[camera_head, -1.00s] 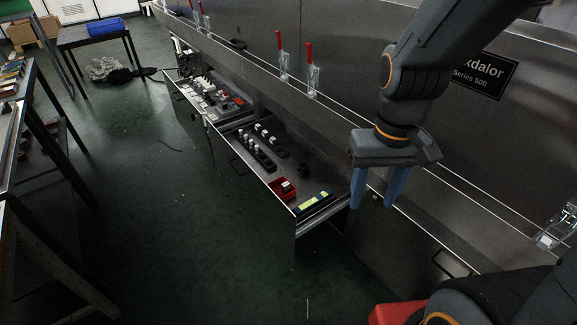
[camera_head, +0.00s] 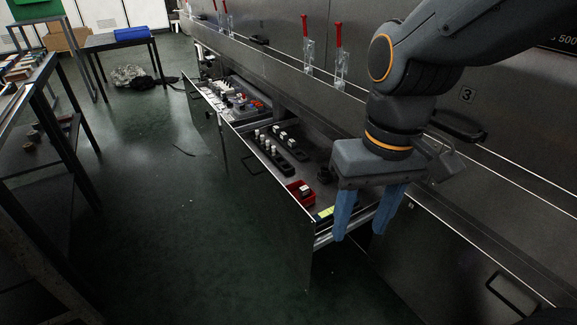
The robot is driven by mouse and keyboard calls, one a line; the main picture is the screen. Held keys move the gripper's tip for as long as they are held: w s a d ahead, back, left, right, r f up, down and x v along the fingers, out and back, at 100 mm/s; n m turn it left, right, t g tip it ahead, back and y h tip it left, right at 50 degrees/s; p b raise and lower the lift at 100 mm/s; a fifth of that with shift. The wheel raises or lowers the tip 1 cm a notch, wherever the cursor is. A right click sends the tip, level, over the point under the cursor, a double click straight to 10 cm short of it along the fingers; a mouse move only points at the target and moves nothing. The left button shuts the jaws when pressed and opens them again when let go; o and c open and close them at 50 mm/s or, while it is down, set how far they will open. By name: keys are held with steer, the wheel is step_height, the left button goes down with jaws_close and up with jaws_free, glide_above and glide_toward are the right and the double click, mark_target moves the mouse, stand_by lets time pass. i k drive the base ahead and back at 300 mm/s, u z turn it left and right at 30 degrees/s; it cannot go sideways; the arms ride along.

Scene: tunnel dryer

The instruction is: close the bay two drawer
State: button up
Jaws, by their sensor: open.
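Two drawers stand pulled out along the dryer's lower front. The nearer drawer (camera_head: 283,222) has a dark front with a handle and holds black blocks with white pieces, a red bin and a yellow-green item. The farther drawer (camera_head: 205,112) holds many small parts.
A shut drawer front (camera_head: 440,265) with a handle lies at the lower right. Red-handled clamps (camera_head: 337,50) line the ledge above. A dark bench (camera_head: 70,150) stands at the left, and a table with a blue bin (camera_head: 132,34) at the back. The green floor between is mostly clear.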

mark_target(269, 185)
steer(key=k, duration=1.3)
steer(key=u, duration=0.8)
steer(key=i, duration=1.35)
steer(key=z, duration=0.8)
